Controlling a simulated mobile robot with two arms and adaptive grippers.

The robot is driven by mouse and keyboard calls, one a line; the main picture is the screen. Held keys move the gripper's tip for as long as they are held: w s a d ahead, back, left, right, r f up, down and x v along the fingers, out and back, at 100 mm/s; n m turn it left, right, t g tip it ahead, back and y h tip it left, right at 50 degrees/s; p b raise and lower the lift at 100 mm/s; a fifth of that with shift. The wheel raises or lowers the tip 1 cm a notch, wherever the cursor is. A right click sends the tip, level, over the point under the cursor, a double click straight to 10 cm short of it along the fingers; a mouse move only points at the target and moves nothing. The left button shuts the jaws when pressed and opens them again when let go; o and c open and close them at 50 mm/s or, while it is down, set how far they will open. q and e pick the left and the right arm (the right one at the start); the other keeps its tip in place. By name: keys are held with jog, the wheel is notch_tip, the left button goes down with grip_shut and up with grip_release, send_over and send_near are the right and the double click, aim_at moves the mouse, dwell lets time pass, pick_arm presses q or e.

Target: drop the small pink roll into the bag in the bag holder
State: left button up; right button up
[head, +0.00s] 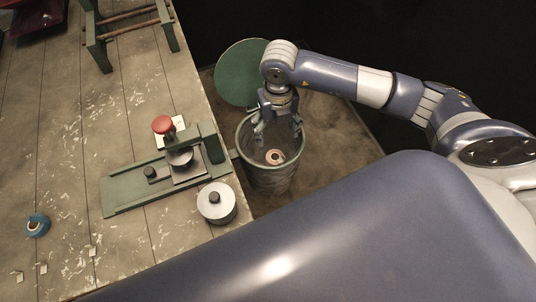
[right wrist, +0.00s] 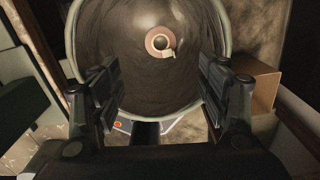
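The small pink roll (head: 275,157) lies inside the dark bag (head: 262,175) in the round bag holder (head: 244,132), beside the bench. In the right wrist view the roll (right wrist: 160,42) shows its pale ring and dark centre hole, with a short tape end sticking out, against the bag's inside (right wrist: 110,50). My right gripper (head: 279,138) hangs over the holder's mouth with its fingers spread and nothing between them. In the right wrist view its two fingers (right wrist: 160,95) stand wide apart, clear of the roll. My left gripper is not in view.
A green round lid (head: 240,75) stands behind the holder. The wooden bench (head: 75,130) at left carries a green winding device (head: 125,190) with a red knob (head: 162,125), a grey roll (head: 216,203) near the edge and a blue roll (head: 37,226). A cardboard box (right wrist: 255,85) shows right of the holder.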

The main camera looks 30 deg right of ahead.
notch_tip(320, 180, up, 12)
dwell(0.7)
dwell(0.4)
